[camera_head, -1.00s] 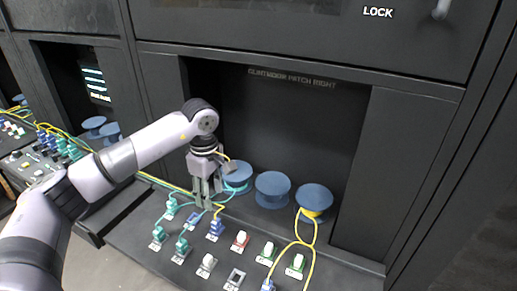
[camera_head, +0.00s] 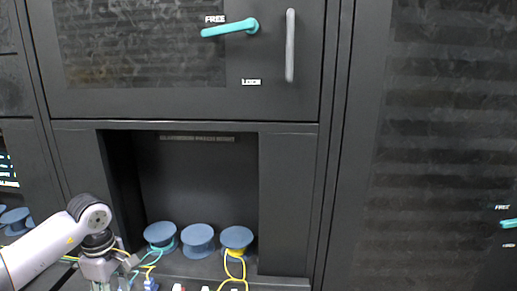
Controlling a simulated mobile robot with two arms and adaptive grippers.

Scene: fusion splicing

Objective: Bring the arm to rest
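My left arm comes in from the lower left, and its gripper (camera_head: 110,283) points down at the bottom edge of the head view. Its fingertips are cut off by the frame, so I cannot tell if it is open, shut or holding something. It is in front of the recessed bay, left of the blue spools. My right arm and gripper are not in view.
Blue spools stand in the bay: a left one (camera_head: 161,235), a middle one (camera_head: 198,240) and a right one (camera_head: 236,238) with yellow fibre (camera_head: 235,268). Above is a cabinet door with a teal handle (camera_head: 230,27) and a grey bar handle (camera_head: 290,45). Dark panels fill the right.

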